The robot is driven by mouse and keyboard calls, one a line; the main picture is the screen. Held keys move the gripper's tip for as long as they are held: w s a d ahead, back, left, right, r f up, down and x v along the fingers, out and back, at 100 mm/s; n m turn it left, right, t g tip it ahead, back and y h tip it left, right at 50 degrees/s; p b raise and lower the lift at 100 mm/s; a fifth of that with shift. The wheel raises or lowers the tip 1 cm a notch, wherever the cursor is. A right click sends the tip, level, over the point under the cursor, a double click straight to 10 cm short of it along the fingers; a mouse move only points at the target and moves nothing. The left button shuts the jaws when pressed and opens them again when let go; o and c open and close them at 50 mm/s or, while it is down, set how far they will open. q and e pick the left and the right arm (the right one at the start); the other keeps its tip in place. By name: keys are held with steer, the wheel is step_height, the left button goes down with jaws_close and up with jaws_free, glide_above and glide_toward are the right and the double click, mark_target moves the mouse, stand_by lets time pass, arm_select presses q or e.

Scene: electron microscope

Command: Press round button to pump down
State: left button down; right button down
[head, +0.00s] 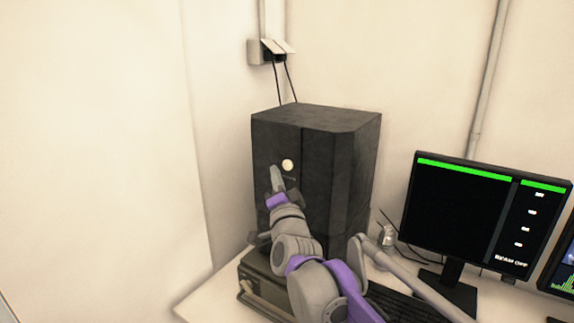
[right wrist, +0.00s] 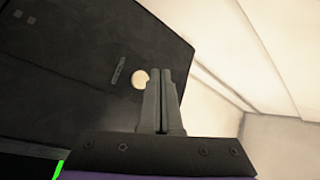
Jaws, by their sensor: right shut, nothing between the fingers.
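The round button (head: 288,165) is a pale, lit disc on the front of a tall black cabinet (head: 345,150). It also shows in the right wrist view (right wrist: 140,79), just left of my fingertips. My right gripper (head: 275,170) is shut and empty. Its fingertips are just below and left of the button in the head view. In the right wrist view the shut fingers (right wrist: 163,70) stand upright beside the button and point toward the cabinet face. I cannot tell whether they touch it. My left gripper is not in view.
A monitor (head: 460,215) showing "BEAM OFF" stands right of the cabinet, with a second screen (head: 562,270) at the right edge. A keyboard (head: 395,303) lies on the white desk (head: 212,296). A wall socket (head: 268,52) with cables is above. The wall area at left is clear.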

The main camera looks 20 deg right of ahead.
steer(key=shift+w+d, duration=0.65)
steer(key=shift+d, duration=0.15)
steer(key=shift+p, duration=0.3)
stand_by(1.2)
steer(key=shift+w+d, duration=0.3)
steer(key=shift+d, duration=0.05)
steer(key=shift+w+d+p, duration=0.15)
steer(key=shift+d+p, duration=0.15)
steer(key=shift+p, duration=0.1)
stand_by(0.6)
steer(key=shift+a, duration=0.15)
steer(key=shift+s+a, duration=0.5)
